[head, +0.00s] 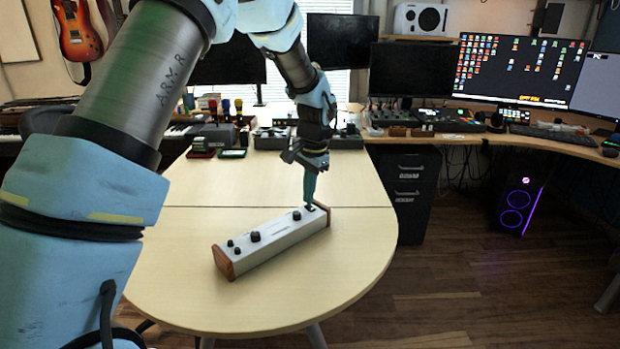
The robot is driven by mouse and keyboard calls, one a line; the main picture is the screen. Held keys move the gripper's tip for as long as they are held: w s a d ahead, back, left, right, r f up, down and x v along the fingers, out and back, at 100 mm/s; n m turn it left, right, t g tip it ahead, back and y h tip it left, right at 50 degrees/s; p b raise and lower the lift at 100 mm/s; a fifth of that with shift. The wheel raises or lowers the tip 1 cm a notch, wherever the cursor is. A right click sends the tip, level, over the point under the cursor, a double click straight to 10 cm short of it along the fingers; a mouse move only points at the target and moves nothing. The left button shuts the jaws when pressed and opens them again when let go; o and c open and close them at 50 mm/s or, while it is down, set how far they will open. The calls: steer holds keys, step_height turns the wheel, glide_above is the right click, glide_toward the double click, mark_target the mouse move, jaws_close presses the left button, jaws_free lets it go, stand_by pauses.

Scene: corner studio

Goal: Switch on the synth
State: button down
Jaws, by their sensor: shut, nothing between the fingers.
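The synth (276,243) is a long white box with brown wooden end cheeks and several black knobs on top. It lies at an angle on the pale wooden table, its right end farther back. My gripper (309,204) points down at the synth's right end, with its fingers shut and empty. The fingertips are at or just above a small black part near the right wooden cheek. I cannot tell whether they touch it. The fingers partly hide that end of the synth.
The table (200,288) is bare around the synth, with a rounded front edge. Electronic devices (219,134) stand at its back. A curved desk (570,146) with monitors (512,70) and a keyboard is at the right, above a drawer cabinet (408,190) and a computer tower (516,207).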

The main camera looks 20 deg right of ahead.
steer(key=shift+f, duration=0.35)
steer(key=shift+f, duration=0.1)
